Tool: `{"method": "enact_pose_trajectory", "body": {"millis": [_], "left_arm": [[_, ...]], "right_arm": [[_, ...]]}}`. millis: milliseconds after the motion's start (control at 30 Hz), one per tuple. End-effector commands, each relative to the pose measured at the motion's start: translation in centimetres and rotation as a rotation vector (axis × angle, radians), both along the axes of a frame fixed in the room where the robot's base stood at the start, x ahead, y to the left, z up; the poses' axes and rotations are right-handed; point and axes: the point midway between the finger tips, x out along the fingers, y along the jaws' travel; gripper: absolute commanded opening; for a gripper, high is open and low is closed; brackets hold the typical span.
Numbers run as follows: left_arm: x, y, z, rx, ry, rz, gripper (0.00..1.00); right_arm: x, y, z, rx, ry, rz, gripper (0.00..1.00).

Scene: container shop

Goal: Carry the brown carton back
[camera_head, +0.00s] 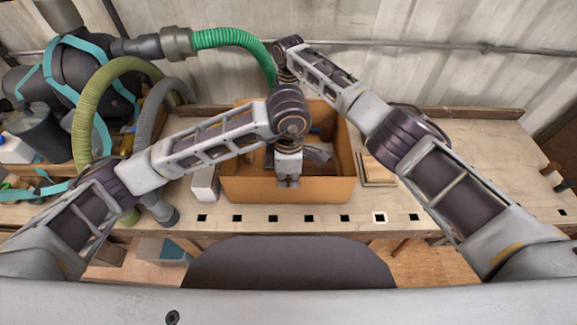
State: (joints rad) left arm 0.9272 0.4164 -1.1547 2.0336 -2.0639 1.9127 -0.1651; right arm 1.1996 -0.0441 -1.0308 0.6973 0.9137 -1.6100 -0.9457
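The brown carton (240,189) stands open-topped and upright on the workbench, near the middle of the head view. My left gripper (288,183) points down at the middle of the carton's near wall and overlaps it in the picture. Its fingertips look close together, but whether they pinch the wall is not clear. My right arm reaches over to the carton's far side, with its wrist above the far wall. The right gripper is hidden behind the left wrist. A grey part shows inside the carton, and I cannot tell what it belongs to.
The wooden workbench (470,155) is mostly clear at the right. A small wooden tray (376,172) lies just right of the carton, and a white box (204,184) stands close at its left. Green hoses (100,110) and dark machinery (75,75) crowd the left. A corrugated wall stands behind.

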Motion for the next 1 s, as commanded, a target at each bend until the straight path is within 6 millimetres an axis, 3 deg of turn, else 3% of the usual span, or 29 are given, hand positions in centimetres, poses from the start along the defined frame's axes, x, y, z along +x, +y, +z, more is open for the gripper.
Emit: {"method": "enact_pose_trajectory", "body": {"millis": [767,967,1000], "left_arm": [[0.1,0.0,-1.3,-0.001,-0.002,0.001,0.0],[0.0,0.0,-1.3,0.0,-0.001,0.001,0.26],[0.0,0.0,-1.3,0.0,0.0,0.001,0.27]], "right_arm": [[0.0,0.0,-1.2,0.0,-0.002,0.001,0.0],[0.0,0.0,-1.3,0.0,0.0,0.0,0.26],[0.0,0.0,-1.3,0.0,0.0,0.0,0.27]]}}
